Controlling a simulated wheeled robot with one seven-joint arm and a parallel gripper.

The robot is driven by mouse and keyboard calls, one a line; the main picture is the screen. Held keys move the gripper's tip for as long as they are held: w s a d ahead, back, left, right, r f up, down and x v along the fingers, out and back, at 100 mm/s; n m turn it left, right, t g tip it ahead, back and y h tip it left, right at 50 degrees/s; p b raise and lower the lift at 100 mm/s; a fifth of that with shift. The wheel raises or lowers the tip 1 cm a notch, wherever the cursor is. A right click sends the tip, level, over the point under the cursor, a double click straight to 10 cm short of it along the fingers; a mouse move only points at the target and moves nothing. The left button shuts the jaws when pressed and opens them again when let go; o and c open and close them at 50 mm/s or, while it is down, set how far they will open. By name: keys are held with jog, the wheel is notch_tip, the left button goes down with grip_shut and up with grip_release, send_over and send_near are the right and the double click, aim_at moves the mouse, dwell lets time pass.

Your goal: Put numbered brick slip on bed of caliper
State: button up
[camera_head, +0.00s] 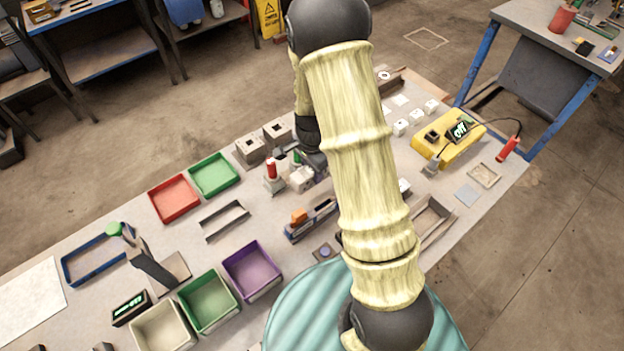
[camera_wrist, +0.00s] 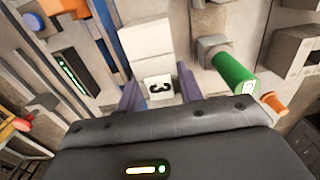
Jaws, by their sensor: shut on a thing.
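In the wrist view, my gripper (camera_wrist: 159,94) has its two purple fingers on either side of a white numbered brick slip (camera_wrist: 158,86) marked with a dark 3. It is shut on this slip. More white block surfaces show just beyond it; I cannot tell whether they touch it. A device with a dark green-lit display (camera_wrist: 76,72) and blue and orange parts lies to the left, probably the caliper. In the head view, the likely caliper (camera_head: 311,219) is a long grey-blue device with an orange part, left of my arm. My arm hides much of the work area there.
A green cylinder (camera_wrist: 233,70) and an orange one (camera_wrist: 274,103) stand close right of my fingers. In the head view, red (camera_head: 174,198), green (camera_head: 214,174) and purple (camera_head: 251,269) trays line the left. A yellow instrument (camera_head: 447,138) and small white blocks (camera_head: 401,127) are right.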

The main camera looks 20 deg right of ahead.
jog(key=shift+r, duration=1.9)
jog(key=shift+d, duration=0.15)
jog(key=s+d+p, duration=0.4)
jog(key=s+d, duration=0.6)
jog(key=d, duration=0.2)
jog(key=s+d+r+p, duration=0.1)
jog(key=s+d+p, duration=0.3)
jog(key=s+d, duration=0.6)
jog(key=d, duration=0.2)
jog(key=shift+d+r, duration=0.3)
jog(key=shift+d, duration=0.05)
jog(key=shift+f+p, duration=0.85)
jog(key=shift+f, duration=2.3)
